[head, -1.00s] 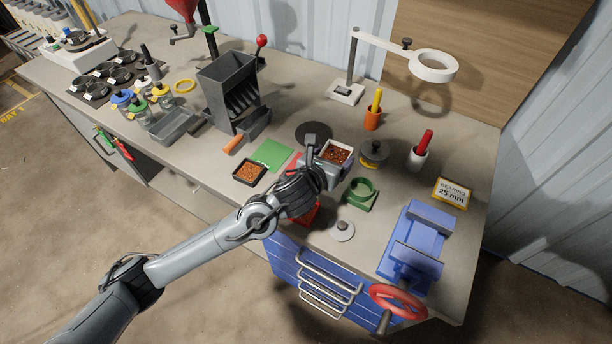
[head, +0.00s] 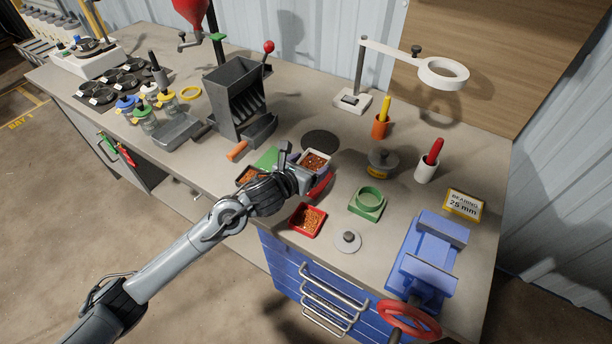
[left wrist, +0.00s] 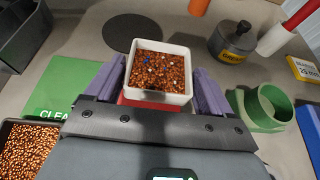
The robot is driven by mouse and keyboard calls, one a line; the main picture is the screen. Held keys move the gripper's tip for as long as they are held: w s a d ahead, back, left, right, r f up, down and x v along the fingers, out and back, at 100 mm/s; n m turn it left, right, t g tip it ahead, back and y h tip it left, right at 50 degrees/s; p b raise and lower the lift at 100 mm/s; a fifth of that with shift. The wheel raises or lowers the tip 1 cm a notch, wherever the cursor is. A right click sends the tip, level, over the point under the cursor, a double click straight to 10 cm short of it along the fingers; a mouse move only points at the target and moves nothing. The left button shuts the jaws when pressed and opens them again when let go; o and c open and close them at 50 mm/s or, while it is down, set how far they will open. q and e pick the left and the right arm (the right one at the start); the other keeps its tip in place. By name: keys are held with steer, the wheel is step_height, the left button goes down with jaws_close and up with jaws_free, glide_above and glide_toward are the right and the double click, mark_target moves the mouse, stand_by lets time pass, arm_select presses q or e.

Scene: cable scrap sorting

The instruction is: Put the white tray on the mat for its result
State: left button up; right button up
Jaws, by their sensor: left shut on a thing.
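The white tray (head: 315,161) holds copper-coloured granules with a few blue and white specks. My left gripper (head: 303,170) is shut on it; in the left wrist view the tray (left wrist: 160,98) sits level between the two purple fingers. A red mat (head: 321,186) shows partly beneath and beside the gripper; the arm hides the rest. A green mat (head: 266,158) lies to its left, lettered "CLEA" in the left wrist view, the rest covered. I cannot tell whether the tray touches the red mat or hangs over it. My right gripper is not in view.
A black tray of copper granules (left wrist: 30,150) is beside the green mat. A red tray (head: 307,220) stands near the front edge. A dark disc (head: 320,142) lies behind the white tray.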

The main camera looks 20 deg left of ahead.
arm_select(q)
steer(key=shift+a+f, duration=0.25)
steer(key=shift+a, duration=0.1)
step_height(320, 180, down, 3)
steer(key=shift+b, duration=0.5)
steer(key=shift+f, duration=0.45)
steer(key=o, duration=1.1)
steer(key=shift+f, duration=0.15)
